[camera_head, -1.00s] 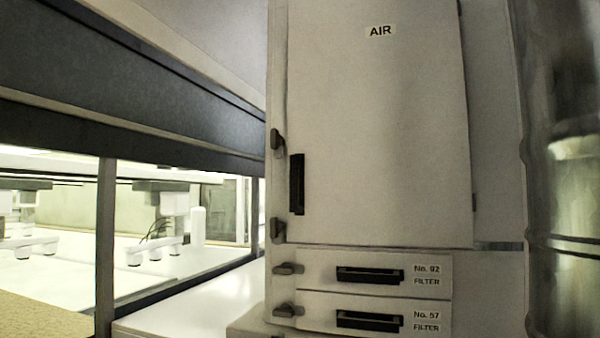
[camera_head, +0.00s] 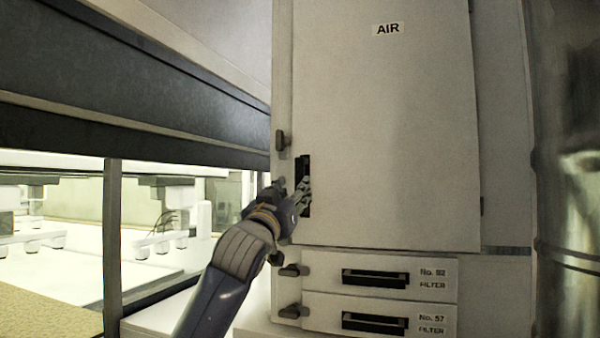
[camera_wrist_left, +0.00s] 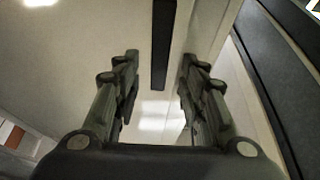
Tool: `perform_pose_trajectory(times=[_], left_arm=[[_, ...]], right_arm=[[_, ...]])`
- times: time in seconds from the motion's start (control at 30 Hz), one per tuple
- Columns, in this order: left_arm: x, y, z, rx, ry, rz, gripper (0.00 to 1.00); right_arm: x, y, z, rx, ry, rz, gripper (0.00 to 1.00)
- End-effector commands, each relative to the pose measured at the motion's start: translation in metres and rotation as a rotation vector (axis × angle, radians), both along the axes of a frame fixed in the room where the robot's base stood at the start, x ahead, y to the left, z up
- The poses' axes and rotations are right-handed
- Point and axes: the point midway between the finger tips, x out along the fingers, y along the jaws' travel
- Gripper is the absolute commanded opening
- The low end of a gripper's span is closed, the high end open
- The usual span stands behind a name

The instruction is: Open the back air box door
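The air box door (camera_head: 390,130) is a tall pale panel labelled AIR. It looks shut in the head view. Its dark upright recessed handle (camera_head: 304,165) is near the left edge. My left gripper (camera_head: 293,187) is in front of the lower part of the handle and hides some of it. In the left wrist view its two fingers (camera_wrist_left: 160,72) are spread apart, with the dark handle strip (camera_wrist_left: 163,45) ahead, in line with the gap between them. I cannot tell whether a finger touches the handle. My right gripper is not in view.
Two filter drawers (camera_head: 388,278) sit below the door. A lit tunnel window (camera_head: 60,230) under a dark beam (camera_head: 150,100) is at the left. A shiny curved column (camera_head: 567,200) stands close at the right.

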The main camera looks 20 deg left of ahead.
Motion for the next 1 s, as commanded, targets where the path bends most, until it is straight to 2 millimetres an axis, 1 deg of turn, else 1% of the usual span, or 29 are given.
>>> perform_pose_trajectory(times=[0.03,0.2,0.3,0.5,0.8,0.83,0.87,0.9,1.0], left_arm=[[0.009,-0.001,0.009,0.001,0.003,0.000,0.38],[0.032,-0.001,0.018,0.001,0.002,0.000,0.38],[0.042,-0.002,0.020,0.000,0.002,0.000,0.38],[0.053,-0.002,0.023,0.001,0.000,0.000,0.38],[0.054,-0.002,0.022,0.001,-0.001,-0.001,0.38],[0.054,-0.002,0.022,0.001,-0.001,-0.001,0.36],[0.054,-0.002,0.022,0.001,0.000,-0.001,0.29],[0.054,-0.002,0.022,0.001,0.000,0.000,0.20],[0.054,-0.002,0.022,0.001,0.000,0.000,0.00]], right_arm=[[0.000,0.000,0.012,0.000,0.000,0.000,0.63],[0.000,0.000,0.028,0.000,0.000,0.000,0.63],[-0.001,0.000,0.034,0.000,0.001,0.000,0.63],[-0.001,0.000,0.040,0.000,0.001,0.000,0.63],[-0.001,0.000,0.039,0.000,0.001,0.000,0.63],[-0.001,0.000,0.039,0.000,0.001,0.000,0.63],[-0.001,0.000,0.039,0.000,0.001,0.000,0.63],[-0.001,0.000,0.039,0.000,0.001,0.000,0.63],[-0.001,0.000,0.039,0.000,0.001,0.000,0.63]])
